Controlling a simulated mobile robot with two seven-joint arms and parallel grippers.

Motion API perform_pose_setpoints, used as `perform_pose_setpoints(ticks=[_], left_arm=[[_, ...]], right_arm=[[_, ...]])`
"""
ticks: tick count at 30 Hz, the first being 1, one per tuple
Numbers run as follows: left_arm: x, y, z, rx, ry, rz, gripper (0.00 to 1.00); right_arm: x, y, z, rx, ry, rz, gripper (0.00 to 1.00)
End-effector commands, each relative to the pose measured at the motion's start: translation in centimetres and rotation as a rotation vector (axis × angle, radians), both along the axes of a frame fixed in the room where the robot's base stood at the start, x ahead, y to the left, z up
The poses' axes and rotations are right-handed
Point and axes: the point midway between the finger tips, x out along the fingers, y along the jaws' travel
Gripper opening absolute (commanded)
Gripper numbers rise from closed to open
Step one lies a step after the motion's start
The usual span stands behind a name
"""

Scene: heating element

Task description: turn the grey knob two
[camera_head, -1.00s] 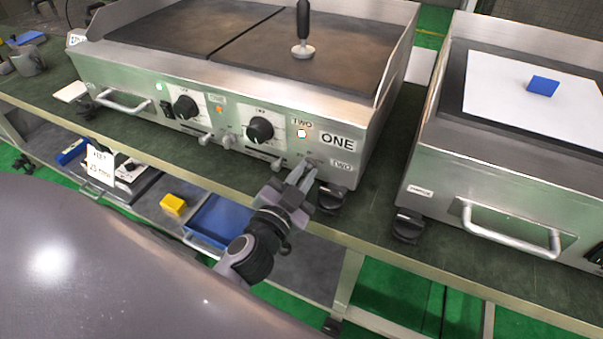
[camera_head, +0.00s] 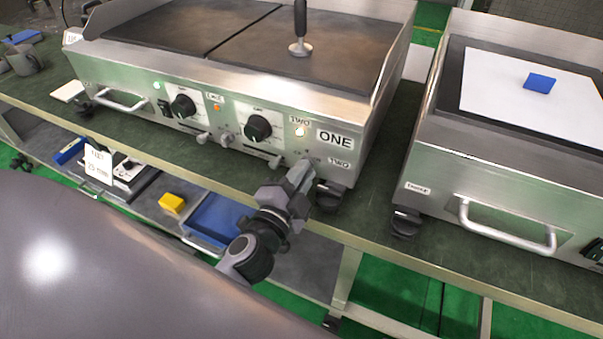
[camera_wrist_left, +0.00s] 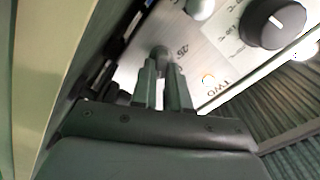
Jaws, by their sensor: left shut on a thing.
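The grey knob two (camera_wrist_left: 160,52) sits low on the steel front of the griddle, beside a small "TWO" label (camera_head: 340,164). In the left wrist view it is between the tips of my left gripper (camera_wrist_left: 163,70), which is shut on it. In the head view my left gripper (camera_head: 304,172) reaches up to the lower right corner of the front panel, and its fingers largely hide the knob. My right gripper is in neither view.
Two black dials (camera_head: 257,128) (camera_head: 183,107) and small grey knobs (camera_head: 226,140) are to the left on the panel. A black foot (camera_head: 329,196) is close to my gripper. A second griddle (camera_head: 480,180) stands to the right.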

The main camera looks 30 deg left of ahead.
Motion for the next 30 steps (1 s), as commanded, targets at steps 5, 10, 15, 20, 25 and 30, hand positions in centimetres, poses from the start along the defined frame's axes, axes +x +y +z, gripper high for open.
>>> perform_pose_setpoints(ticks=[5, 10, 15, 20, 25, 30], left_arm=[[-0.01, -0.05, 0.03, 0.007, -0.001, -0.002, 0.0], [-0.01, -0.05, 0.03, 0.007, -0.001, -0.002, 0.0], [-0.01, -0.05, 0.02, 0.006, 0.0, -0.001, 0.4], [0.0, -0.02, 0.0, 0.005, 0.0, -0.001, 0.4], [0.03, 0.02, 0.0, 0.004, 0.0, -0.001, 0.4], [0.16, 0.14, 0.02, 0.004, 0.0, -0.002, 0.4]], right_arm=[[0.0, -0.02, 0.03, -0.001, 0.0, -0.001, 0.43], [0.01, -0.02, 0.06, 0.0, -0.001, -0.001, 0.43], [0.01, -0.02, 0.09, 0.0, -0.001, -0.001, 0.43], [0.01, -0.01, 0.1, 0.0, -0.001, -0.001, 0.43], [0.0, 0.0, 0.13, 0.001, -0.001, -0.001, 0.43], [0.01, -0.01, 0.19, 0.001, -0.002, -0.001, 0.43]])
